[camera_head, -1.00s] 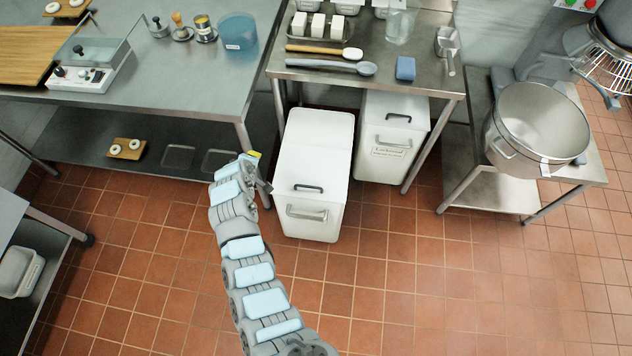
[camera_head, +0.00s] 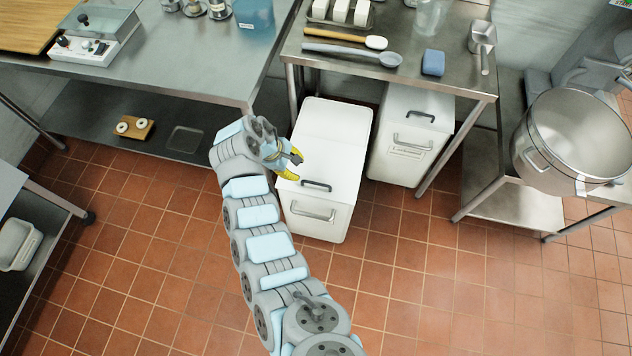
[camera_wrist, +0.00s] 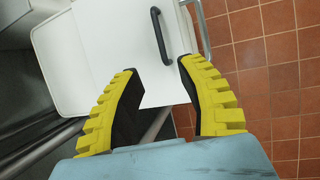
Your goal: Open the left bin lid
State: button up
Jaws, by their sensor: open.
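The left bin is a white box on the floor, partly under the steel table, and its lid (camera_head: 327,140) is shut. A dark lid handle (camera_head: 316,185) sits near the lid's front edge, and a metal handle (camera_head: 312,212) is on the bin's front. My gripper (camera_head: 293,168) is open and empty at the left side of the lid, close to the dark handle. In the wrist view, the yellow fingertips of my gripper (camera_wrist: 159,72) are apart over the white lid (camera_wrist: 107,45). The dark handle (camera_wrist: 161,36) lies ahead of them, not between them.
A second white bin (camera_head: 410,135) stands to the right under the steel table (camera_head: 450,72). A table leg (camera_head: 291,92) is just left of the left bin's back. A large steel pot (camera_head: 575,135) stands at right. The tiled floor (camera_head: 410,290) in front is clear.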

aim_at(316, 183)
jog(key=b+x, duration=0.4)
jog(key=x, duration=1)
jog(key=shift+f, duration=0.2)
grip_shut()
